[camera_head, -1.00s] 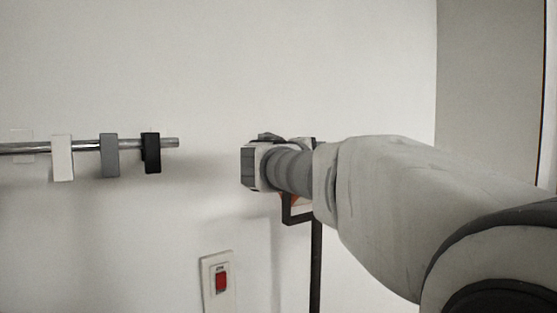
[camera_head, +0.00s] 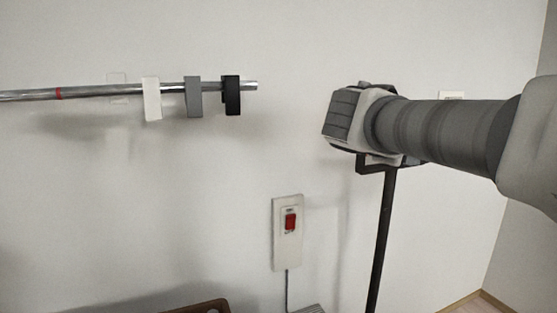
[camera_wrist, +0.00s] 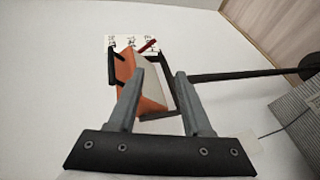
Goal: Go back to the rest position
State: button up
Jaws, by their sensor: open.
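My gripper (camera_wrist: 152,72) is open in the wrist view, its two grey fingers spread apart. Beyond and between them is an orange-and-pale object (camera_wrist: 149,88) in a black frame (camera_wrist: 184,104). A white card with dark writing and a red mark (camera_wrist: 121,43) lies behind it. I cannot tell whether the fingers touch the object; they are not shut on it. In the head view, the end of my arm reaches in from the right, before the wall; its fingers are hidden there.
A black pole (camera_head: 383,240) stands below my wrist. On the left, a metal rail (camera_head: 100,92) carries a white clip (camera_head: 152,99), a grey clip (camera_head: 193,97) and a black clip (camera_head: 231,96). A red switch (camera_head: 290,221) is on the wall. A brown tray edge (camera_head: 205,307) shows below.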

jog(key=s+a+f+m+g+y, duration=0.2)
jog(key=s+a+f+m+y, duration=0.3)
jog(key=s+f, duration=0.65)
jog(key=s+a+f+m+g+y, duration=0.25)
jog(key=s+a+f+y, duration=0.4)
jog(key=s+f, duration=0.45)
notch_tip(320, 180, up, 22)
jog(key=w+p, duration=0.1)
jog(key=p, duration=2.1)
jog(key=shift+a+m+h, duration=0.15)
jog(key=shift+m+h, duration=0.2)
